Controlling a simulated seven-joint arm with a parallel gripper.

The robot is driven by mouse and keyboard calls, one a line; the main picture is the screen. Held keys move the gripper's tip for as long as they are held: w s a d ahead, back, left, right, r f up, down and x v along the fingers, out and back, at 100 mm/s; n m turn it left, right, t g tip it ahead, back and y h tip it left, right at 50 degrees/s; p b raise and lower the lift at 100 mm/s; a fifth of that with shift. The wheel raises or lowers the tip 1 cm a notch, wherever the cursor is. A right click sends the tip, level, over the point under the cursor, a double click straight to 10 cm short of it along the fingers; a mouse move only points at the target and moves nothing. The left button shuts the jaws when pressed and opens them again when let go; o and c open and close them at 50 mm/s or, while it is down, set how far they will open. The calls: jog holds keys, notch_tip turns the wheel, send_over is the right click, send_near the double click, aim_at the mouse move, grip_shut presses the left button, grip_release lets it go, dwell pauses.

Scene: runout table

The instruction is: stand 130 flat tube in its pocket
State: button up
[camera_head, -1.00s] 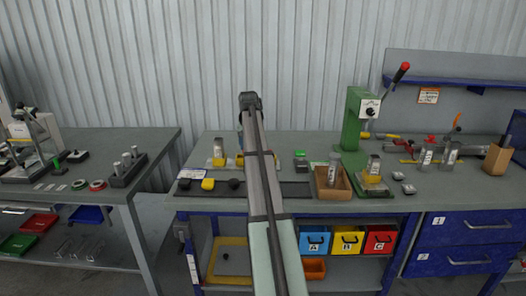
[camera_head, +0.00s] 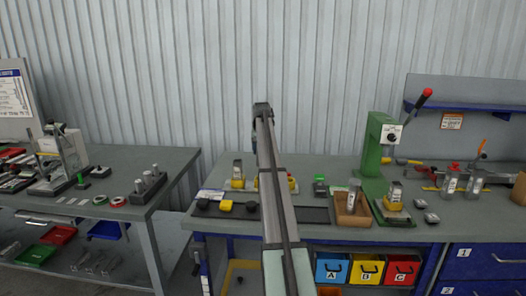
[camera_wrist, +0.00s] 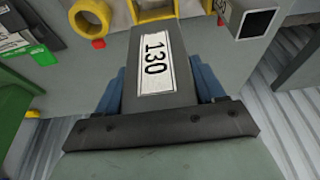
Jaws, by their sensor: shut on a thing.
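The 130 flat tube (camera_wrist: 138,97) is a dark grey bar with a white label reading 130, large in the middle of the wrist view. My gripper (camera_wrist: 160,92) is shut on it, a blue finger on each side. The tube's far end points toward a yellow square-cornered holder (camera_wrist: 153,14) at the top edge, beside a yellow round ring (camera_wrist: 90,17). I cannot tell whether the tube touches the holder. In the head view my arm hides the gripper and tube; only bits of yellow fixture (camera_head: 292,184) show beside it.
An open-ended square steel tube (camera_wrist: 252,19) stands near the holder in the wrist view. In the head view, a labelled tube in a yellow base (camera_head: 238,182) stands left of my arm. A cardboard box (camera_head: 352,214) and green press (camera_head: 376,150) stand to the right.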

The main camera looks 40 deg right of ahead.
jog(key=shift+f, duration=2.85)
jog(key=shift+f, duration=2.6)
jog(key=o, duration=1.2)
jog(key=shift+o, duration=0.2)
jog(key=v, duration=1.4)
jog(key=shift+f, duration=0.1)
